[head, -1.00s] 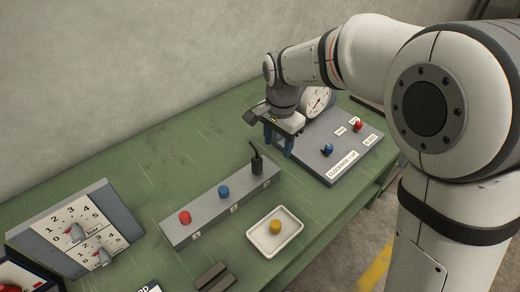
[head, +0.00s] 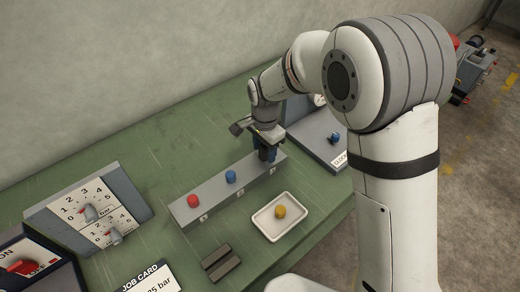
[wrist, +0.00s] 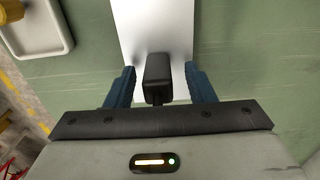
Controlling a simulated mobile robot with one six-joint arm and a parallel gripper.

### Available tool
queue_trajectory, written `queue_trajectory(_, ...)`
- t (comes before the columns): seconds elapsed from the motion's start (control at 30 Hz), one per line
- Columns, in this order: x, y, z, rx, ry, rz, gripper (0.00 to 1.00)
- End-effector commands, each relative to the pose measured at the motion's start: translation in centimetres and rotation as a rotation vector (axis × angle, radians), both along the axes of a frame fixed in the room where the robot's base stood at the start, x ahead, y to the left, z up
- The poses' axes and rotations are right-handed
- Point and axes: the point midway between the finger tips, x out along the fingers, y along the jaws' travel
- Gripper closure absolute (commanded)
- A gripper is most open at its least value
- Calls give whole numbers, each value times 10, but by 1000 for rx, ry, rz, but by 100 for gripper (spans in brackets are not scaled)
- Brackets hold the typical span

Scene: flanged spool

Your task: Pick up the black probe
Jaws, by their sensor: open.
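The black probe (wrist: 157,72) shows in the wrist view between the two blue fingers of my gripper (wrist: 160,80), with a visible gap on each side. It stands at the right end of the grey block (head: 212,200). In the head view my gripper (head: 265,152) is over that end of the block, fingers pointing down, and the probe can hardly be told from the dark fingers. My gripper is open.
A red peg (head: 193,201) and a blue peg (head: 231,176) stand on the same block. A white tray (head: 262,228) with a yellow peg (head: 280,211) lies in front. A dial panel (head: 90,212) is at left, a grey panel (head: 318,135) at right.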

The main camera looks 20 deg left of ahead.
Motion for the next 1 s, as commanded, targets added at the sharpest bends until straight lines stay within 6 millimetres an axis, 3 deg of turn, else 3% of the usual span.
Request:
queue_trajectory(0.13, 0, 0, 0, 0, 0, 0, 52)
queue_trajectory(0.73, 0, 0, 0, 0, 0, 0, 100)
queue_trajectory(1.0, 0, 0, 3, 1, 0, -1, 100)
